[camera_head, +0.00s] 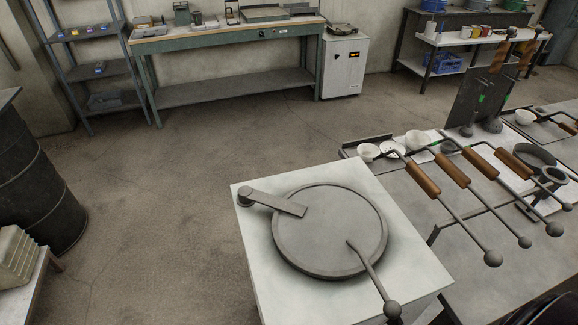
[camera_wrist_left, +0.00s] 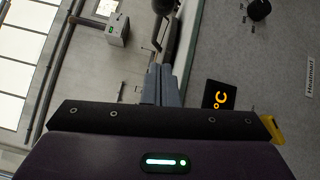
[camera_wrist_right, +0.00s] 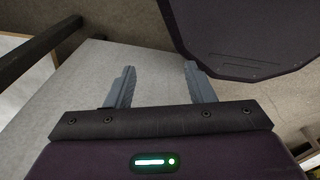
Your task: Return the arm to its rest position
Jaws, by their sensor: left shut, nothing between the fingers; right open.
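My left gripper (camera_wrist_left: 160,72) is shut with nothing between its fingers, in the left wrist view. A large dark part of mine fills the upper right there. Neither gripper shows in the head view. There, a white furnace (camera_head: 262,255) carries a round grey lid (camera_head: 325,240), which lies flat on its top.
Several ladles with wooden handles (camera_head: 422,180) lie across the table at right, with small white bowls (camera_head: 368,152) behind. A green workbench (camera_head: 225,40) and a shelf rack (camera_head: 105,68) stand at the back. A dark barrel (camera_head: 35,185) is at left. Floor between is clear.

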